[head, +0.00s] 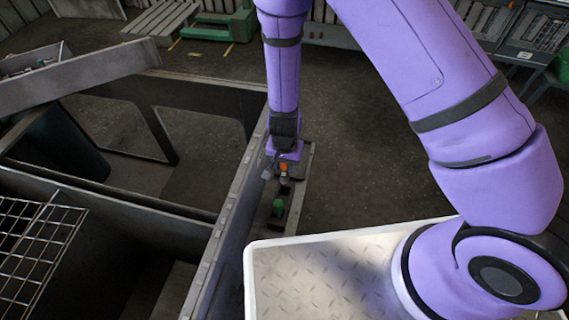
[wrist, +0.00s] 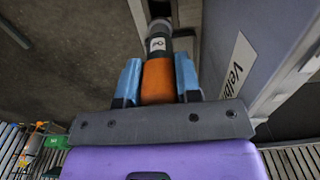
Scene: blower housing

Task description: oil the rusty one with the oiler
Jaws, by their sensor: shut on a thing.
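My gripper (wrist: 158,80) has its two blue fingers closed on an orange cylinder, which looks like the oiler (wrist: 158,82). The oiler has a dark neck with a small white label and a greyish tip pointing away from the gripper. In the head view the orange oiler (head: 284,168) shows just below my wrist, above a narrow ledge (head: 296,207) outside the housing wall. A green-topped dark thing (head: 278,208) stands on that ledge. Small dark parts sit near it, partly hidden. I cannot make out which thing is the rusty one.
The large grey housing (head: 215,255) with open compartments fills the left, with a wire grid (head: 35,240) inside. A white-rimmed metal plate (head: 320,270) is at the front. A panel lettered "Velb" (wrist: 235,65) stands right of the oiler. Open floor (head: 350,150) lies right of the ledge.

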